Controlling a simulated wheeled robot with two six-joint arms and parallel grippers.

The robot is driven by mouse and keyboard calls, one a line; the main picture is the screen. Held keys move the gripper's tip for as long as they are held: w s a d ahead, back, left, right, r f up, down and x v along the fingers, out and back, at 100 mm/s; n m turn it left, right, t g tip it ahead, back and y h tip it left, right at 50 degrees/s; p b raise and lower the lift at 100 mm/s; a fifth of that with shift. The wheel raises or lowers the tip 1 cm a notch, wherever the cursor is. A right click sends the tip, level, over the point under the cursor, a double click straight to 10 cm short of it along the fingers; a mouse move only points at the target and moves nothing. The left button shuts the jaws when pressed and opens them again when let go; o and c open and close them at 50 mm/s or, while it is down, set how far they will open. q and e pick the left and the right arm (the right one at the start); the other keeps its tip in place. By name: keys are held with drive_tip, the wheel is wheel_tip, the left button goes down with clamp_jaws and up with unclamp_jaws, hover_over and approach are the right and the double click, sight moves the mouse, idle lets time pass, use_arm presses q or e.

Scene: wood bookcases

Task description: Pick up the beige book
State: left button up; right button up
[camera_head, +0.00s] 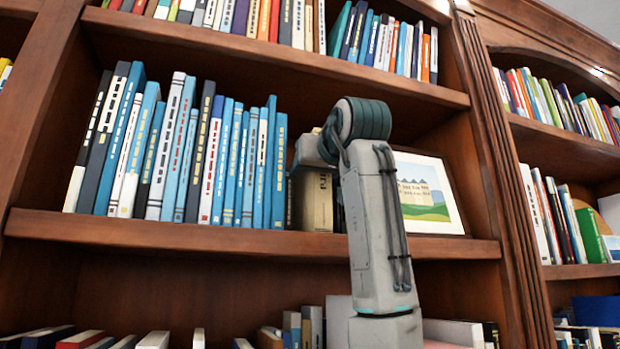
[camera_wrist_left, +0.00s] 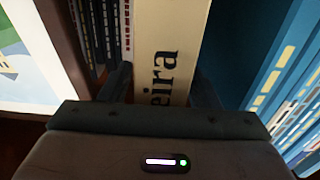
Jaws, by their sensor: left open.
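The beige book (camera_head: 316,203) stands upright on the middle shelf, at the right end of a row of blue books. Its upper part is partly hidden by my left arm in the head view. In the left wrist view the beige book (camera_wrist_left: 170,45) shows its spine with dark lettering. My left gripper (camera_wrist_left: 163,82) is open, with one finger on each side of the spine. I cannot tell whether the fingers touch the book. In the head view the left gripper (camera_head: 308,152) is at the book's upper part. My right gripper is not in view.
Blue books (camera_head: 232,165) stand close on the left of the beige book. A framed picture (camera_head: 428,195) leans at the right on the same shelf (camera_head: 150,232). Dark books (camera_wrist_left: 103,30) stand beside the beige book in the wrist view. A shelf board (camera_head: 270,55) runs above.

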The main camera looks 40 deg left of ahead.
use_arm(q)
drive_tip(key=shift+w+a, duration=0.25)
drive_tip(key=shift+a, duration=0.05)
clamp_jaws()
idle(0.3)
